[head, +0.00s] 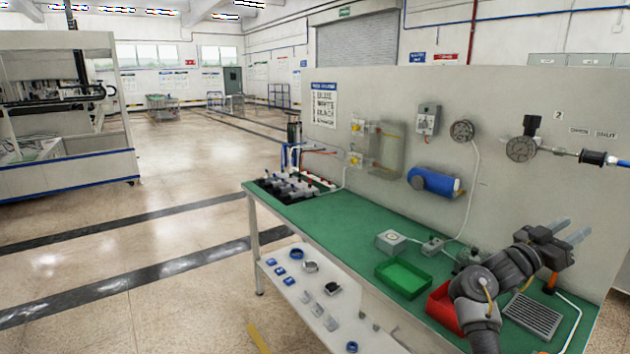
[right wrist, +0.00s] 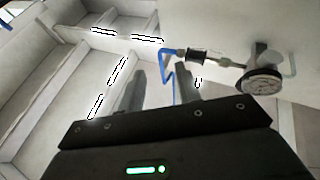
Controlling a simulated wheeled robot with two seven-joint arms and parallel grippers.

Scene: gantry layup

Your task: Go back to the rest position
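My right gripper (head: 574,229) is raised over the right end of the green workbench (head: 330,215), its fingers pointing toward the grey back panel. Its two fingers stand apart with nothing between them. In the right wrist view the same gripper (right wrist: 161,75) shows two dark, separated fingers, with the ceiling and a gauge with a blue hose beyond. My left gripper is in neither view.
A green tray (head: 404,278), a red tray (head: 441,309) and a grey slotted plate (head: 533,316) are on the bench near my right arm. A blue cylinder (head: 436,181) and a gauge (head: 520,149) are on the panel. Open floor (head: 165,250) lies left.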

